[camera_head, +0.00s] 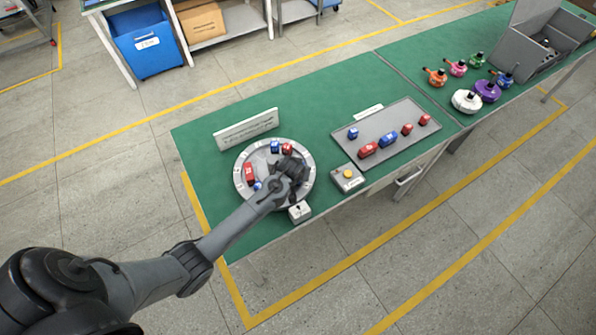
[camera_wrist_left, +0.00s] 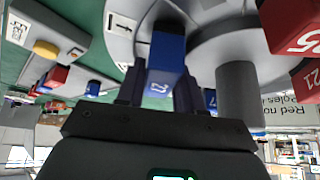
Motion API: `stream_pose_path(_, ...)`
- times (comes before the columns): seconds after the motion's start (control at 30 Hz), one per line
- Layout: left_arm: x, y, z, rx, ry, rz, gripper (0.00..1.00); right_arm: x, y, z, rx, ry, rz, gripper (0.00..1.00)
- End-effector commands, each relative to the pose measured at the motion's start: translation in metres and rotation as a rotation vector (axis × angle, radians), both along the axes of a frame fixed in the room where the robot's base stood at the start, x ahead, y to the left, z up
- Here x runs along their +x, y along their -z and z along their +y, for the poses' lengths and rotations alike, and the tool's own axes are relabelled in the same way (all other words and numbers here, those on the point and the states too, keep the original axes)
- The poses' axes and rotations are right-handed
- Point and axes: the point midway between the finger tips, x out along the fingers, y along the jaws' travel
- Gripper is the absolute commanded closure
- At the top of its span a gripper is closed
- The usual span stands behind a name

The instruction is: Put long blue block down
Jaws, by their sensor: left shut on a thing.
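My left gripper (camera_head: 288,176) is over the right part of the round grey disc (camera_head: 241,183), its arm coming in from the lower left. In the left wrist view, my left gripper (camera_wrist_left: 159,92) is shut on a blue block (camera_wrist_left: 166,52) marked 22, at the disc's numbered rim. I cannot tell whether the block touches the disc; the gripper hides it in the head view. On the disc are a red block (camera_head: 249,173), a blue block (camera_head: 274,147), another red block (camera_head: 287,149) and a small blue piece (camera_head: 257,186). My right gripper is not in view.
A grey tray (camera_head: 400,118) with several red and blue blocks lies to the right. A yellow-button box (camera_head: 347,178) and a small white box (camera_head: 299,211) stand near the front edge. A white sign (camera_head: 245,129) stands behind the disc. Colored motors and a grey bin (camera_head: 520,55) are farther right.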

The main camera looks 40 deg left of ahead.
Motion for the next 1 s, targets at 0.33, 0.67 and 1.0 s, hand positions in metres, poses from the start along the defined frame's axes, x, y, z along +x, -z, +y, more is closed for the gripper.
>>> stream_pose_path(0.33, 0.000, 0.002, 0.001, 0.000, -0.001, 0.000, 0.38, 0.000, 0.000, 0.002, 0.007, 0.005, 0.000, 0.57)
stream_pose_path(0.67, -0.004, -0.008, -0.001, 0.001, -0.001, -0.001, 0.38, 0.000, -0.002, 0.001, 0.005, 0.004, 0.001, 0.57)
stream_pose_path(1.0, -0.029, -0.057, -0.014, 0.001, 0.001, -0.003, 0.38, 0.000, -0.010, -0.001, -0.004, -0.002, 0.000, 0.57)
